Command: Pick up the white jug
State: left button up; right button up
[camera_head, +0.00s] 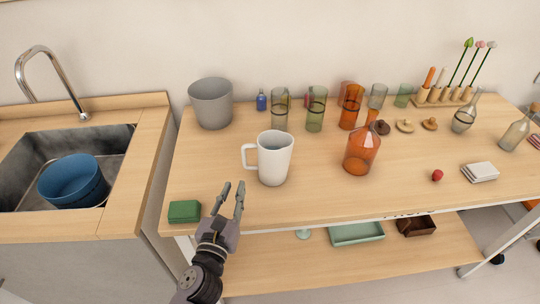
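A white jug (274,160) stands upright on the wooden table, left of its middle, with its handle on the left side. My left gripper (231,192) is in front of the jug and to its left, near the table's front edge. Its two fingers are apart with nothing between them, and it does not touch the jug. My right gripper is not in view.
An orange carafe (361,154) stands to the jug's right. A grey pot (211,104) and several coloured glasses (316,110) stand behind. A green block (184,211) lies left of my gripper. A sink (60,165) holding a blue bowl (73,181) is at far left.

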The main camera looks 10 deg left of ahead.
aim_at(244, 161)
pick_arm(q)
jog(key=w+p, duration=0.1)
jog(key=w, duration=0.4)
jog(key=shift+w, duration=1.05)
jog(key=w+p, duration=0.1)
jog(key=w, duration=0.3)
jog(key=shift+w+f, duration=0.1)
jog(key=shift+w, duration=0.3)
jog(key=shift+s, duration=0.1)
jog(key=shift+c, duration=0.5)
grip_shut()
